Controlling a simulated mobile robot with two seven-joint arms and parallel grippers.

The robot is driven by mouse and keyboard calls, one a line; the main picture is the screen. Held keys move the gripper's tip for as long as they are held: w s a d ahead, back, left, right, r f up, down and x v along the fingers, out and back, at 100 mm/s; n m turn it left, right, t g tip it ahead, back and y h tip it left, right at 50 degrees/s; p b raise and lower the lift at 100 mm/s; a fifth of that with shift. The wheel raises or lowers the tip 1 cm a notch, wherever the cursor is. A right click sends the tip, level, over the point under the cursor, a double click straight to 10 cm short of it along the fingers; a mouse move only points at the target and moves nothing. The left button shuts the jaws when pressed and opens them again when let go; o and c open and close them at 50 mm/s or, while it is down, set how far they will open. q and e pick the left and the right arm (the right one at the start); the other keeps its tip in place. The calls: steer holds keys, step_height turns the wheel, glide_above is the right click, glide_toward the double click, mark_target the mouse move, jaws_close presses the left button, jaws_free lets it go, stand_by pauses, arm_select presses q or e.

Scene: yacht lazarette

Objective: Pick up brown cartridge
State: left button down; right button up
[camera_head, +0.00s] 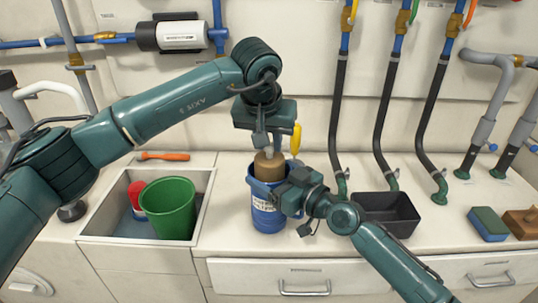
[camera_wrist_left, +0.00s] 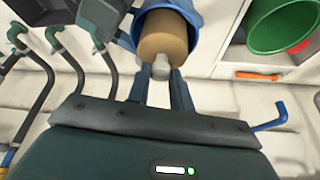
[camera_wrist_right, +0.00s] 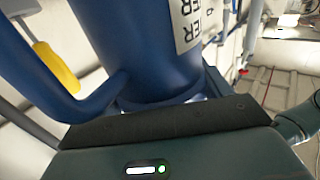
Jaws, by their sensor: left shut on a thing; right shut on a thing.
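The brown cartridge (camera_head: 269,167) stands upright, partly inside the open top of a blue filter housing (camera_head: 268,215) on the counter. Its lower part is hidden by the housing wall. My left gripper (camera_head: 262,143) is above it, shut on the pale knob at its top; the left wrist view shows the fingers on both sides of that knob on the cartridge (camera_wrist_left: 165,36). My right gripper (camera_head: 283,196) is at the right side of the housing and shut on it. In the right wrist view the blue housing (camera_wrist_right: 145,45) fills the middle, and the fingertips are hidden.
A black tray (camera_head: 388,213), a sponge (camera_head: 488,223) and a wooden block lie right. Several dark hoses (camera_head: 385,125) rise behind. An orange tool (camera_head: 163,156) lies behind the sink.

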arm_select(q)
step_height(320, 180, up, 25)
steer(key=shift+r, duration=0.1)
arm_select(e)
steer(key=o, duration=1.2)
steer(key=v, duration=1.2)
steer(key=shift+c, duration=1)
